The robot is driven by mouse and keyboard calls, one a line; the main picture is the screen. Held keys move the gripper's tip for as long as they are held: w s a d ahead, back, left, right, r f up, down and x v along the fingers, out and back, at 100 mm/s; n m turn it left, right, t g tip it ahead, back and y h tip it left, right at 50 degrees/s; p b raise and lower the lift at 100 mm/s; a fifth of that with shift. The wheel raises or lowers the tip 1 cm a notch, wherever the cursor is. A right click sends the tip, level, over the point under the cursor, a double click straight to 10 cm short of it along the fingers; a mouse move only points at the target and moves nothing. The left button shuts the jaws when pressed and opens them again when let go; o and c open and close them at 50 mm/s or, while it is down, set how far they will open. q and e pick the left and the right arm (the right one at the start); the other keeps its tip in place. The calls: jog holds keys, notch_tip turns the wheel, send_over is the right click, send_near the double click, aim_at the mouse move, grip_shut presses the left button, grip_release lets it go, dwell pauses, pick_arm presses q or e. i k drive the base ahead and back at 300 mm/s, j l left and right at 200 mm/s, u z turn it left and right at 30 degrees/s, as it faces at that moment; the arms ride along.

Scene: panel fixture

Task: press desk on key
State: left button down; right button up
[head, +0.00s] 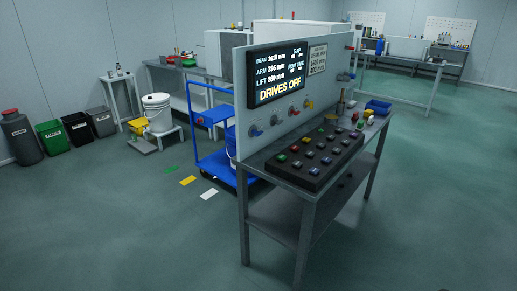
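A black key desk (314,176) with rows of coloured keys lies on a grey metal table in the head view. A green key (282,158) sits at its near left corner, with a red key (296,149) beyond it. Other keys are grey, blue, orange and red. The key labels are too small to read, so I cannot tell which is the on key. A screen (277,75) on the upright panel (330,85) above the desk reads "DRIVES OFF". Neither gripper is in view.
Knobs (276,120) line the panel below the screen. Small bottles (360,123) and a blue bin (378,107) stand at the table's far end. A blue cart (212,165) stands behind the panel. The floor in front and to the right is clear.

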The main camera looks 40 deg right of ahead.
aim_at(282, 157)
jog(key=i+l+u, duration=0.25)
jog(key=l, duration=1.3)
jog(key=l+u, duration=0.25)
jog(key=l, duration=1.35)
jog(key=i+l, duration=0.1)
jog(key=l, duration=1.25)
